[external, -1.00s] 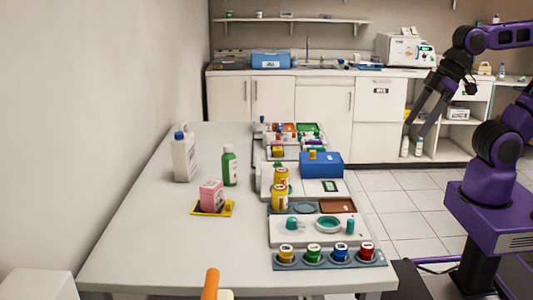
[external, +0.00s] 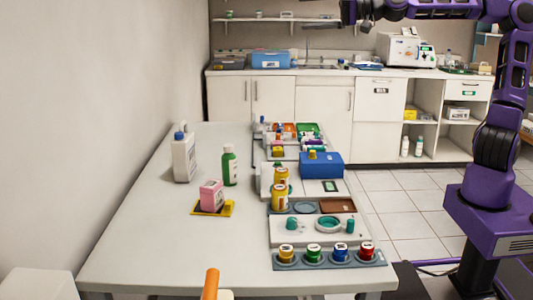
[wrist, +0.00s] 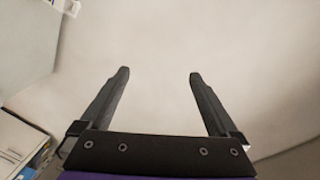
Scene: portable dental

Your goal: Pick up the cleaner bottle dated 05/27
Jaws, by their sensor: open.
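Several bottles are candidates for the cleaner bottle, and no 05/27 date is readable at this size. A white jug with a blue cap (external: 184,158) stands upright at the table's left side. Two small white bottles (external: 412,147) stand low in the back shelf unit. My gripper (wrist: 158,75) is open and empty, with only pale wall between its fingers in the wrist view.
On the long table (external: 140,245), yellow canisters (external: 279,199), a blue box (external: 321,165) and a rack of colored jars (external: 329,258) crowd the right side. The front left tabletop is clear. A back counter (external: 340,73) carries a white machine (external: 404,49).

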